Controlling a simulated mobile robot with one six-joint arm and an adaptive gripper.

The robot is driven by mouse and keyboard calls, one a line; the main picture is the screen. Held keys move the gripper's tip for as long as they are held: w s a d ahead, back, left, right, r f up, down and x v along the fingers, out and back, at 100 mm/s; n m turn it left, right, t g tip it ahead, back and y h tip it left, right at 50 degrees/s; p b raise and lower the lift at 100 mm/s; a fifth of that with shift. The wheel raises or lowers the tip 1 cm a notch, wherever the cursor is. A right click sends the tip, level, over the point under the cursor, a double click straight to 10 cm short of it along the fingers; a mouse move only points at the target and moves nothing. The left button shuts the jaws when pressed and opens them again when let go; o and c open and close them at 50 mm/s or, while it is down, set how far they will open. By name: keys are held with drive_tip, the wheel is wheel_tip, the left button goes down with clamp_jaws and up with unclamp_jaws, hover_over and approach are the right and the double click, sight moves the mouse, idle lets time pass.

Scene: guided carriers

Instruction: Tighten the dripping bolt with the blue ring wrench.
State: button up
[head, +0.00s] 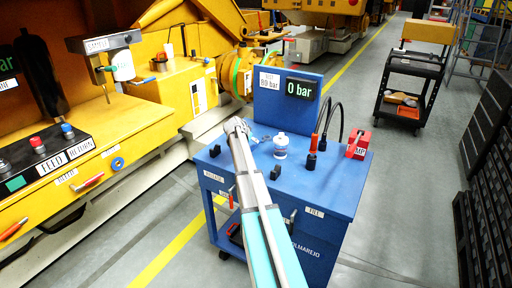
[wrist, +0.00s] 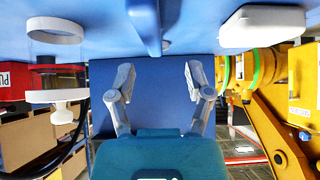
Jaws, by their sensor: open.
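My gripper (head: 237,125) is open and empty above the left back part of the blue cart (head: 330,185). In the wrist view my gripper (wrist: 160,78) has its two grey fingers spread, with nothing between them and a blue panel behind. I cannot pick out a blue ring wrench or a dripping bolt in either view. A yellow flanged pipe (head: 240,75) with a green ring is behind the cart to the left; it also shows at the right of the wrist view (wrist: 245,70). Its bolts are too small to tell apart.
The cart carries a white-capped jar (head: 281,147), a dark small block (head: 215,150), an orange-and-black tool (head: 312,152), a red block (head: 358,144) and a "0 bar" display (head: 301,88). A yellow machine (head: 120,120) fills the left.

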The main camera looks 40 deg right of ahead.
sight(255, 144)
drive_tip(key=shift+s+b+x, duration=0.2)
drive_tip(key=shift+b+x, duration=0.45)
drive_tip(key=shift+x, duration=0.25)
drive_tip(key=shift+s+b+x, duration=0.15)
drive_tip(key=shift+b+x, duration=0.5)
drive_tip(key=shift+x, duration=0.2)
drive_tip(key=shift+b+x, duration=0.5)
drive_tip(key=shift+x, duration=0.4)
drive_tip(key=shift+r, duration=0.1)
clamp_jaws()
